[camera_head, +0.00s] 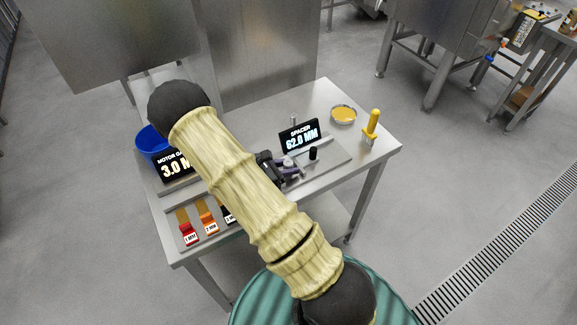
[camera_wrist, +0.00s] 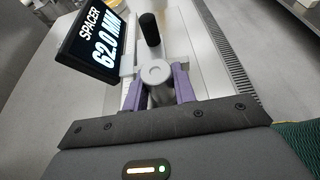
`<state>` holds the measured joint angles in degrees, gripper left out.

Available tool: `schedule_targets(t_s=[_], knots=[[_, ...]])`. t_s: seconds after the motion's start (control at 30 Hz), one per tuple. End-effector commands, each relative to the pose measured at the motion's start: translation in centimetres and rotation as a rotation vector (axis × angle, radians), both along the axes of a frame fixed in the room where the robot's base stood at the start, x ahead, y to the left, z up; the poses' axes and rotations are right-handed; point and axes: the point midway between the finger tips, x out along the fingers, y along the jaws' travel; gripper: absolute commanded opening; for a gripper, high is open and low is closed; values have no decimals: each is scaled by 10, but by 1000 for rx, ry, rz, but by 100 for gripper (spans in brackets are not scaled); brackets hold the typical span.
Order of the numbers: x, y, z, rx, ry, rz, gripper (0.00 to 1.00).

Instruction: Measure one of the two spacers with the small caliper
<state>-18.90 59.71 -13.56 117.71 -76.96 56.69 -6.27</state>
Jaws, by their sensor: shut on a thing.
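My gripper (camera_wrist: 157,82) has purple fingers that are shut on a grey round spacer (camera_wrist: 156,73) with a small hole in its top. The spacer stands among pale metal parts of the small caliper (camera_wrist: 204,42); I cannot tell whether the jaws touch it. A black upright cylinder (camera_wrist: 150,29) stands on the caliper just beyond, and shows in the head view (camera_head: 313,153). The caliper's display (camera_head: 299,135) reads "SPACER 62.0 MM". In the head view my arm hides much of the table, and I cannot make out a second spacer.
A second display (camera_head: 175,168) starts "MOTOR GA" and shows 3.0. Red (camera_head: 190,234) and orange (camera_head: 210,223) gauges lie at the front left, with a black one partly hidden. A blue bucket (camera_head: 152,140), a yellow-filled bowl (camera_head: 343,115) and a yellow-handled tool (camera_head: 372,125) stand around.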

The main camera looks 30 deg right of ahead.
Motion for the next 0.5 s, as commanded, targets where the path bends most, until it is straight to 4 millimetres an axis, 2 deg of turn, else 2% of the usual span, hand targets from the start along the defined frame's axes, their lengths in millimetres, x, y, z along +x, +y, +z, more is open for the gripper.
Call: schedule_targets(t_s=[0.5], knots=[[-1, -2, -9, 0, 0, -4, 2]])
